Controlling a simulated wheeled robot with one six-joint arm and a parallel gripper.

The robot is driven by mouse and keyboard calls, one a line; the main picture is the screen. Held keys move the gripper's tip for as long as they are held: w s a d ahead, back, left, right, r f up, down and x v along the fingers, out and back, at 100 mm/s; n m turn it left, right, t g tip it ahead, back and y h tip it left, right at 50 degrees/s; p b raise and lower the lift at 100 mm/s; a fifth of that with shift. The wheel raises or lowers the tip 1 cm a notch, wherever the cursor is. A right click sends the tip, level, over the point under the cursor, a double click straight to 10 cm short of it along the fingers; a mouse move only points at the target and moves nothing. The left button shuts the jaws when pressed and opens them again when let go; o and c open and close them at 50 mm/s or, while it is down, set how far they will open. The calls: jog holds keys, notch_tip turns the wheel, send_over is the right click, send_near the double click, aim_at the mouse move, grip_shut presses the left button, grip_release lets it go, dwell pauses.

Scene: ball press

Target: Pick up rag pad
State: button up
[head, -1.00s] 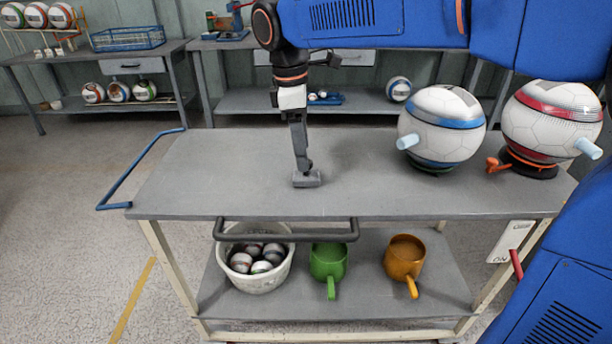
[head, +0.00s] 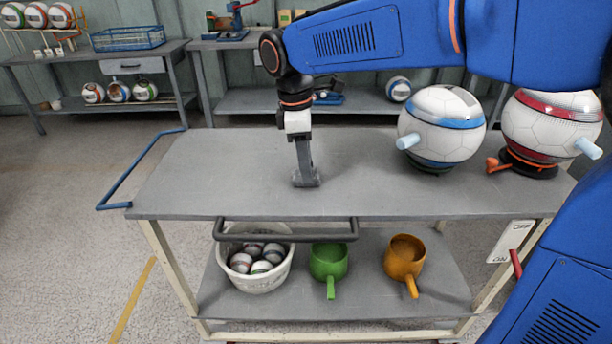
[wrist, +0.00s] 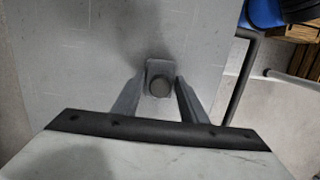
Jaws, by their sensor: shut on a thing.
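The rag pad (head: 307,182) is a small grey block on the top of the grey cart (head: 220,175), left of its middle. In the wrist view the rag pad (wrist: 159,66) shows a dark round knob between the fingers. My gripper (head: 305,169) points down from above, and its two fingers (wrist: 161,82) are shut on the pad's knob. The pad's underside is hidden, and I cannot tell any gap between it and the cart top.
A blue-banded ball (head: 442,127) and a red-banded ball (head: 550,125) stand on the cart's right side. A bucket of small balls (head: 254,277), a green cup (head: 328,260) and an orange cup (head: 404,258) are on the lower shelf. The cart top around the pad is clear.

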jog(key=shift+r, duration=0.1)
notch_tip(320, 180, up, 10)
jog(key=shift+f, duration=0.1)
dwell(0.5)
jog(key=shift+o, duration=0.9)
jog(key=shift+c, duration=0.4)
